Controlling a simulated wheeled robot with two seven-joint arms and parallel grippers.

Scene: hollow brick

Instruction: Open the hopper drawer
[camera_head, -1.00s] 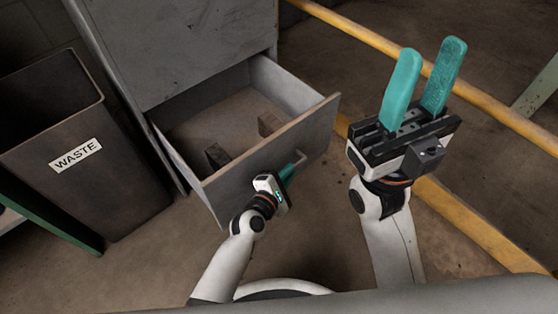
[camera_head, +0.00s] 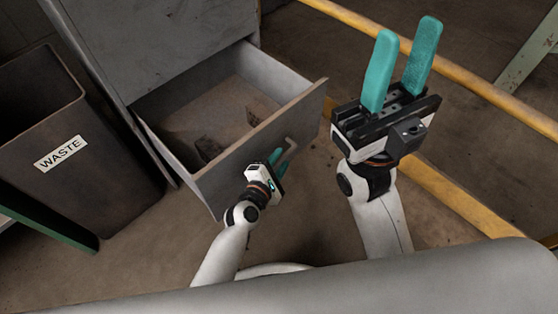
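The grey hopper drawer (camera_head: 240,155) is pulled well out of the grey metal cabinet (camera_head: 150,45), and its inside shows from above. A bar handle (camera_head: 292,145) is on its front panel. My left gripper (camera_head: 281,161) is at the drawer front, right beside the handle. Its two teal fingers show apart with a small gap; whether they touch the handle I cannot tell. My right gripper (camera_head: 402,65) is raised to the right of the drawer, fingers pointing up, open and empty.
Dark blocks (camera_head: 207,149) lie inside the drawer. A dark waste bin (camera_head: 100,165) labelled WASTE stands left of the cabinet. A yellow rail (camera_head: 480,84) runs behind my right gripper, and a yellow floor stripe (camera_head: 450,195) lies at right. Floor before the drawer is bare.

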